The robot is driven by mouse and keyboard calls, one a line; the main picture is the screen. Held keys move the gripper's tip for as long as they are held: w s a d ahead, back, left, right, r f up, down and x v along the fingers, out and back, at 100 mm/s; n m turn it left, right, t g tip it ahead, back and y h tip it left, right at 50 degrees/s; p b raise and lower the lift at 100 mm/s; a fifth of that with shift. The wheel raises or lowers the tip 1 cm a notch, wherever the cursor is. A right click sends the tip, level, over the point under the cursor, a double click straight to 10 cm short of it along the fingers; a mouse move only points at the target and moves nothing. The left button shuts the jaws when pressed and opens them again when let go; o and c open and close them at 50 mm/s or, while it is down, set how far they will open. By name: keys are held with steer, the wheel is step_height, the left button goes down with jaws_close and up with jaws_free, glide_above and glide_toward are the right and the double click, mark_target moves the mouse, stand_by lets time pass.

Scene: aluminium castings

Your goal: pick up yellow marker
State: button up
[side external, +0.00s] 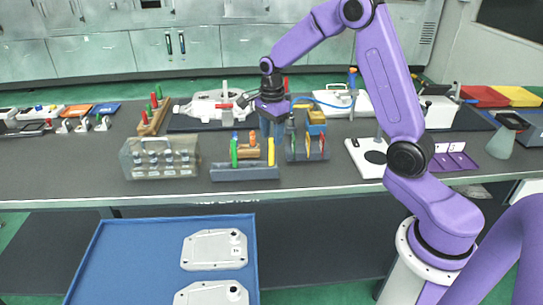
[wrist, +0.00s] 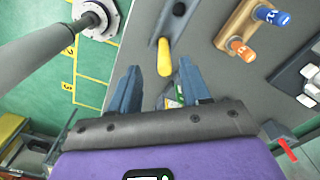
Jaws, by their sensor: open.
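The yellow marker (wrist: 164,57) stands in a dark grey rack (wrist: 168,28) in the wrist view, ahead of my fingertips and roughly between their lines. In the side view a yellow marker (side external: 271,152) stands at the right end of a grey rack (side external: 245,173) at the bench front, with a green marker (side external: 234,152) at its left end. My gripper (wrist: 158,76) is open, with nothing held between its blue fingers. In the side view my gripper (side external: 272,128) points down above and behind the rack; its fingers are partly hard to make out.
A wooden block (wrist: 236,25) with blue and orange capped pieces lies right of the marker. A second rack (side external: 307,155) with several coloured handles stands right of the first, and a clear box (side external: 160,158) left. A blue tray (side external: 110,270) with castings lies in front.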

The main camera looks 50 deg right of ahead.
mark_target(271, 139)
steer(key=shift+w+d+f, duration=0.1)
steer(key=shift+f, duration=1.25)
steer(key=shift+w+d+f, duration=0.1)
steer(key=shift+f, duration=1.2)
jaws_close()
